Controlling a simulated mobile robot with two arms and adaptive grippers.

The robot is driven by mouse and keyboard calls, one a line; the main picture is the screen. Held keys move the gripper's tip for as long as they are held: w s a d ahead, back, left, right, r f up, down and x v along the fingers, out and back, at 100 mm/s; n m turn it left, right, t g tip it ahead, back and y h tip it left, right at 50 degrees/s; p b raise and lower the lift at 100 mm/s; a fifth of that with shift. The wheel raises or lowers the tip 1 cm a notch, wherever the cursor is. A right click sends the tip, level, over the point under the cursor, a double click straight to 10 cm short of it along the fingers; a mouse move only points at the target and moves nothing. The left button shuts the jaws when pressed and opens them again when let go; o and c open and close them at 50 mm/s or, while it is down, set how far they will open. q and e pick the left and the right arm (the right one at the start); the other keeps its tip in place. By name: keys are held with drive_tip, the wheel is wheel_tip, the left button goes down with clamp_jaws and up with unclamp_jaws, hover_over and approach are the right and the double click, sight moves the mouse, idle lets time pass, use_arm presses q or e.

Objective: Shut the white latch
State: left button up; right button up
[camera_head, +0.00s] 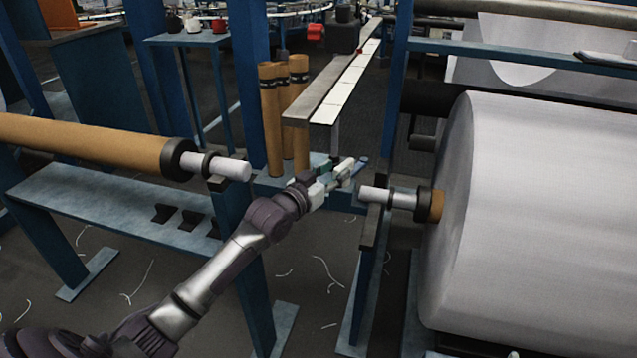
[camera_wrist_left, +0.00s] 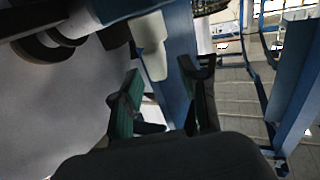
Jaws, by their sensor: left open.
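The white latch (camera_wrist_left: 150,45) shows in the left wrist view as a pale, roughly upright piece beside a blue post and close to the end of a roller shaft. It stands just beyond the fingertips of my left gripper (camera_wrist_left: 163,92). The gripper's green-padded fingers are apart, with nothing seen held between them. In the head view my left gripper (camera_head: 342,174) reaches to the gap just left of the big white roll's shaft (camera_head: 378,194). Pale parts crowd around its fingertips there, and I cannot clearly separate the latch from them. My right gripper is not in view.
The large white roll (camera_head: 550,200) fills the right side. A brown roller (camera_head: 85,142) on a blue frame lies at left. Several brown tubes (camera_head: 270,115) stand upright behind my gripper. Blue posts (camera_head: 370,285) bound the narrow gap; loose threads lie on the floor.

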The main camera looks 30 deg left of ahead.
use_arm(q)
drive_tip(key=s+a, duration=0.1)
drive_tip(key=s, duration=0.6)
drive_tip(key=shift+s+a, duration=0.15)
drive_tip(key=shift+s, duration=0.15)
